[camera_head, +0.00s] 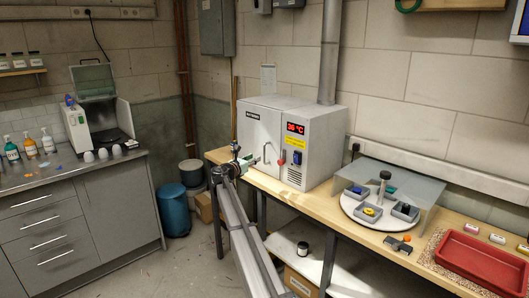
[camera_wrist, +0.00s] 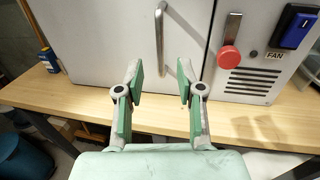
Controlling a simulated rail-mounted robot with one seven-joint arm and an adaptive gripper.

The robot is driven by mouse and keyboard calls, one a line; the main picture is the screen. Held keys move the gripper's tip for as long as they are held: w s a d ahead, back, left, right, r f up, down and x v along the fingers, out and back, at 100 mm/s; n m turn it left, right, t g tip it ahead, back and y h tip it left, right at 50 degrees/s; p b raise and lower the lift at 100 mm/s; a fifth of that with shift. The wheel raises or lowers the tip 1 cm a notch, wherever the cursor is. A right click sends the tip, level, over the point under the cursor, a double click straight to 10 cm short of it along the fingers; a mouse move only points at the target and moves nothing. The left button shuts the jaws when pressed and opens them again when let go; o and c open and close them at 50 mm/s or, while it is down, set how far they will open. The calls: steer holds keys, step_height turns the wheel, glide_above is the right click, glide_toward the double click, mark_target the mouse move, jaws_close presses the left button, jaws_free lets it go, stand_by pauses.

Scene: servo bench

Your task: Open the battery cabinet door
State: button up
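The battery cabinet (camera_head: 262,122) is a white box on the wooden bench, with a red "36 °C" display on its right part. Its door (camera_wrist: 100,40) fills the upper left of the wrist view and looks shut. A vertical metal bar handle (camera_wrist: 160,42) is on the door. A red knob on a metal lever (camera_wrist: 229,58) sits right of the door seam; it also shows in the head view (camera_head: 282,161). My gripper (camera_wrist: 160,82) is open and empty, its green-padded fingers pointing at the door on either side of the handle's line. The handle's lower end shows between the fingertips, seemingly beyond them.
The wooden bench top (camera_wrist: 70,95) runs below the door. A blue switch (camera_wrist: 294,28) and a vent marked FAN are right of the lever. A round turntable with small trays (camera_head: 352,212) and a red tray (camera_head: 480,262) stand farther right. A blue bin (camera_head: 173,210) is on the floor.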

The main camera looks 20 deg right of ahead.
steer(key=p+x, duration=0.1)
steer(key=x, duration=0.8)
steer(key=shift+w+d+p, duration=0.1)
steer(key=shift+d+p, duration=0.15)
steer(key=shift+p, duration=0.1)
jaws_close()
